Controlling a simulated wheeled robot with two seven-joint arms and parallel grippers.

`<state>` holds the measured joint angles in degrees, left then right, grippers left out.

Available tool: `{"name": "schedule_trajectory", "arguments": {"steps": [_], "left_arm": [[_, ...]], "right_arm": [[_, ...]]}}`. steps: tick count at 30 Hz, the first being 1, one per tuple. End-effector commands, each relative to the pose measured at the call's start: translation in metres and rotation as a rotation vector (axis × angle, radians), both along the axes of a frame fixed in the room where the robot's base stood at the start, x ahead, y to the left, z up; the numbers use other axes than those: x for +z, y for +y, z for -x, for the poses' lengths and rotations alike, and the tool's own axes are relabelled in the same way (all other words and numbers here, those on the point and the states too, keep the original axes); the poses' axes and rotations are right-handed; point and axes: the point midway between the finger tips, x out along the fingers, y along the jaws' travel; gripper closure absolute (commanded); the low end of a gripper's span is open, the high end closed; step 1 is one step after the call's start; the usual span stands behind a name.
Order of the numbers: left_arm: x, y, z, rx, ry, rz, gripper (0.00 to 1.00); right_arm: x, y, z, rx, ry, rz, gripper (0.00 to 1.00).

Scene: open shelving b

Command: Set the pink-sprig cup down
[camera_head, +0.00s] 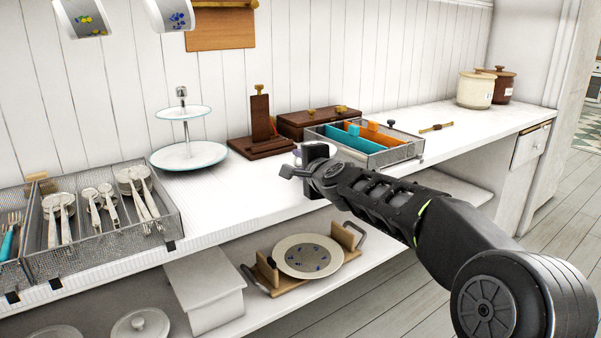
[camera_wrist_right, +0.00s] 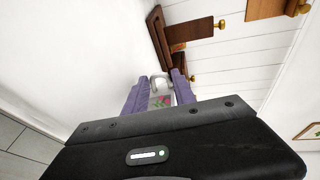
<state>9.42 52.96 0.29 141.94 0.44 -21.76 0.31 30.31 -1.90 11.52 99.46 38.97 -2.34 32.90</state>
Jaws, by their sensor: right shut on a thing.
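My right gripper (camera_head: 300,166) is over the front part of the white counter (camera_head: 250,190), left of the wire tray. In the right wrist view its two purple fingers (camera_wrist_right: 160,98) are closed on either side of the pink-sprig cup (camera_wrist_right: 160,85), a white cup with a pink and green print. The gripper body hides much of the cup there. In the head view the cup is almost wholly hidden behind the gripper, so I cannot tell whether it touches the counter. My left gripper is out of view.
A mesh tray with teal and orange dividers (camera_head: 419,145) stands close right of the gripper. A brown wooden stand (camera_head: 261,128) and box (camera_head: 290,122) are behind. A two-tier stand (camera_head: 190,155) and cutlery basket (camera_head: 110,240) are left. Bare counter lies between.

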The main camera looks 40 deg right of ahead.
Motion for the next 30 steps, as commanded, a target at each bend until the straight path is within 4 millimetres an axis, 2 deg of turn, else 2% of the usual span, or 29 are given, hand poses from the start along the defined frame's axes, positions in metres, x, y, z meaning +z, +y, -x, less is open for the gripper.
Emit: {"name": "schedule_trajectory", "arguments": {"steps": [9, 10, 17, 27, 30], "left_arm": [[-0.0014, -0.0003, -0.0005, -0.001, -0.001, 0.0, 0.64], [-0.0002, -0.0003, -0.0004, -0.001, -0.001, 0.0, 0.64], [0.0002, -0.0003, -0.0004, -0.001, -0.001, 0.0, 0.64], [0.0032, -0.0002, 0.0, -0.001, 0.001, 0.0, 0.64], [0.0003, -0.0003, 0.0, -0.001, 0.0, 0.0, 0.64]], "right_arm": [[-0.0016, 0.0002, 0.0, 0.0, 0.0, 0.0, 1.0], [-0.0009, 0.0002, -0.0001, 0.001, 0.001, -0.001, 0.66], [-0.0007, 0.0002, 0.0, 0.001, 0.001, -0.001, 0.47], [0.0025, 0.0001, 0.0, 0.0, 0.001, -0.001, 0.46], [0.0032, 0.0024, 0.0072, 0.0, 0.0, 0.001, 0.46]]}}
